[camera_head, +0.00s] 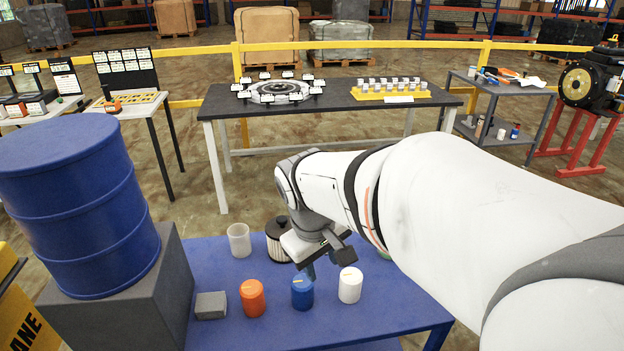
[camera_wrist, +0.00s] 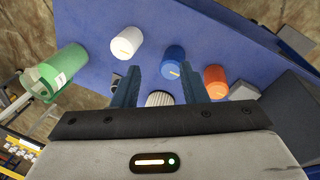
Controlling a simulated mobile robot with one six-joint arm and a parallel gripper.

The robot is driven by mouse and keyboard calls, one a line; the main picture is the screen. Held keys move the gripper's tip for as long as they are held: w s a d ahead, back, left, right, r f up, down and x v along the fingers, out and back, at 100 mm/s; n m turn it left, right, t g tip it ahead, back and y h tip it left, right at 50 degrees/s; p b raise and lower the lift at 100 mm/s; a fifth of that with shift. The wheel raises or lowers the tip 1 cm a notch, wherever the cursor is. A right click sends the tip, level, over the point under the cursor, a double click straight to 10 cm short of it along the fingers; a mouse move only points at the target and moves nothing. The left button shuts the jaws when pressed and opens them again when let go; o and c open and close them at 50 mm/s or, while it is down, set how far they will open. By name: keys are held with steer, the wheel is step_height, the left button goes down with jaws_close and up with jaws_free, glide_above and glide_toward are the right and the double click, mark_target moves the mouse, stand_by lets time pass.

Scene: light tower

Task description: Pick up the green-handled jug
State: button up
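The green jug (camera_wrist: 66,70) lies in view at the left of the wrist view, with a pale label on its side and darker green at its lower end. In the head view my arm hides nearly all of it; only a green sliver (camera_head: 384,255) shows beside the arm. My gripper (camera_wrist: 160,86) is open, its two blue fingers apart with nothing held. In the head view it hangs over the blue table among the canisters, to the left of the green sliver. The jug is outside the fingers, off to their left in the wrist view.
On the blue table (camera_head: 370,322) stand a white canister (camera_head: 350,285), blue canister (camera_head: 302,292), orange canister (camera_head: 252,298), grey block (camera_head: 211,305), clear cup (camera_head: 239,240) and ribbed filter (camera_head: 277,241). A blue drum (camera_head: 78,205) stands at left.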

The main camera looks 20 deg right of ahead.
steer(key=w+d+f+n+g+h+b, duration=0.15)
steer(key=w+d+f+n+h, duration=0.35)
steer(key=w+d, duration=0.75)
steer(key=w+d+f+n+g+h, duration=0.35)
steer(key=w+d+n+h, duration=0.4)
steer(key=w+d, duration=0.5)
steer(key=shift+y, duration=0.45)
steer(key=x, duration=0.7)
steer(key=shift+d+f, duration=0.25)
steer(key=shift+f, duration=0.2)
steer(key=shift+c, duration=0.6)
jaws_close()
steer(key=shift+r, duration=0.1)
